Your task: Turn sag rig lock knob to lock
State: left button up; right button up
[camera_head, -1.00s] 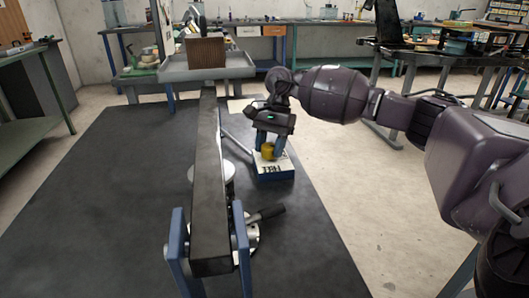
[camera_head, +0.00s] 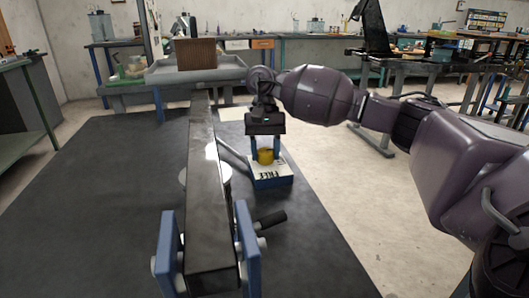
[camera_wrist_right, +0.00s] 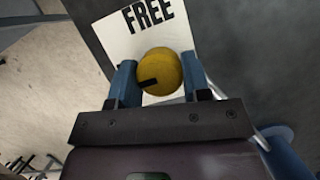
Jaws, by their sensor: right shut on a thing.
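The yellow lock knob (camera_head: 265,156) stands on a blue box with a white top plate (camera_head: 270,174), right of the long dark beam. In the right wrist view the knob (camera_wrist_right: 159,72) is round with a black pointer mark toward its lower left. The plate there shows the word FREE (camera_wrist_right: 148,15). My right gripper (camera_head: 265,148) comes down from above, its blue fingers on either side of the knob. In the right wrist view my right gripper (camera_wrist_right: 160,82) is shut on the knob. Any LOCK lettering is hidden. My left gripper is not in view.
The long dark beam (camera_head: 207,190) runs between blue uprights (camera_head: 247,245) with a black-handled lever (camera_head: 270,219) beside them. A grey tray (camera_head: 165,77) with a brown ribbed block (camera_head: 196,53) is behind. Dark mat (camera_head: 90,220) is clear at left.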

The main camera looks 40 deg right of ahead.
dwell(0.3)
jog(key=o, duration=0.9)
jog(key=shift+p+v, duration=0.65)
jog(key=shift+v, duration=3.15)
